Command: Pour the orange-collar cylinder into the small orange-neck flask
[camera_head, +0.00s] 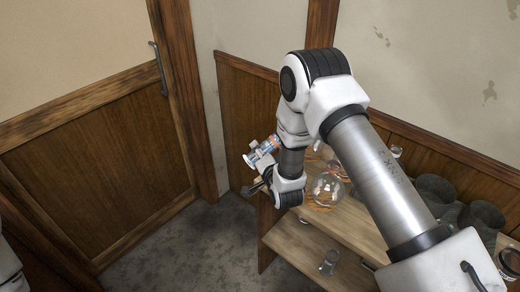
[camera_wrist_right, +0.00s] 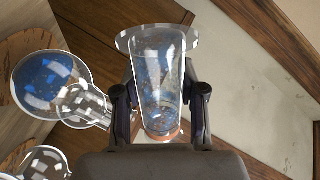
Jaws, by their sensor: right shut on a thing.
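My right gripper (camera_wrist_right: 160,103) is shut on the orange-collar cylinder (camera_wrist_right: 158,62), a clear flared glass vessel with an orange band near its narrow end and blue specks showing through it. In the head view the cylinder (camera_head: 264,149) sticks out beyond my right gripper (camera_head: 266,176), clear of the bench edge and tilted. A round clear flask (camera_head: 327,188) stands on the bench behind the gripper, with orange near it. The wrist view shows a round glass (camera_wrist_right: 45,82) with blue in it at the left. I cannot tell which glass is the small orange-neck flask. My left gripper is out of view.
The wooden bench (camera_head: 349,222) has a lower shelf (camera_head: 300,255) with a clear glass (camera_head: 329,262) on it. Dark rounded things (camera_head: 437,190) and a dark jar (camera_head: 511,262) are at the right. My right arm hides part of the bench. Floor (camera_head: 200,250) is clear at left.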

